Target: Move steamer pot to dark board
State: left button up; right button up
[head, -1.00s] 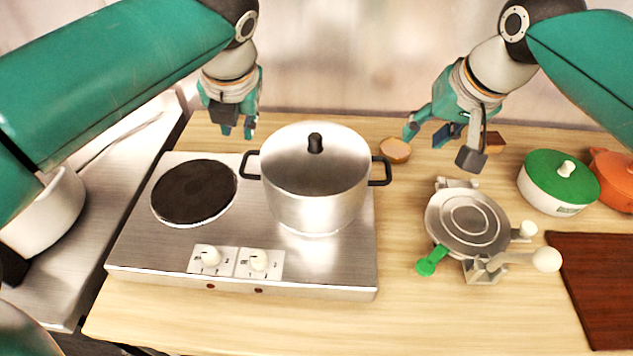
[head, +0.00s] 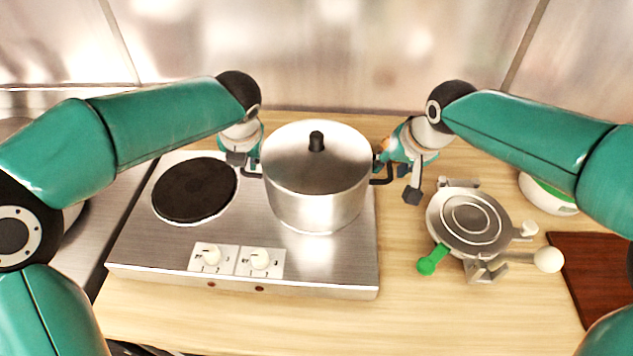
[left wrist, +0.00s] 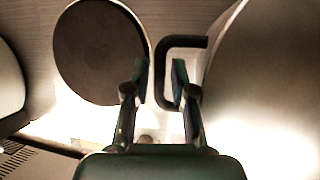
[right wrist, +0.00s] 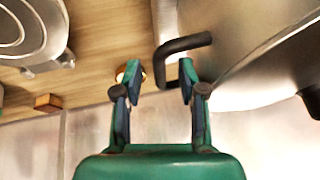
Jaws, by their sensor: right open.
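The steamer pot (head: 315,195) is a steel pot with a lid, a black knob and two black side handles. It stands upright at the right of the steel hotplate. My left gripper (head: 247,163) is at its left handle; in the left wrist view the open fingers (left wrist: 161,80) stand either side of the handle's bar (left wrist: 161,65), with gaps. My right gripper (head: 397,178) is at the right handle; in the right wrist view the open fingers (right wrist: 160,78) flank the handle (right wrist: 182,45). The dark board (head: 585,275) is reddish brown, at the right edge, partly hidden by my right arm.
The hotplate (head: 140,255) has a bare dark burner (head: 194,190) at left. A round metal press (head: 468,222) with pale knobs and a green tab stands between pot and board. A white-and-green pot (head: 545,195) sits behind the board, partly covered.

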pick_arm(q)
jog(key=shift+w+a+f, duration=0.15)
jog(key=shift+w+f, duration=0.15)
jog(key=shift+f, duration=0.35)
pick_arm(e)
jog(key=shift+w+a+f, duration=0.15)
jog(key=shift+w+f, duration=0.1)
jog(key=shift+f, duration=0.4)
pick_arm(q)
grip_shut()
pick_arm(e)
jog(key=c, duration=0.5)
grip_shut()
pick_arm(q)
jog(key=shift+r, duration=0.15)
pick_arm(e)
jog(key=shift+w+r, duration=0.1)
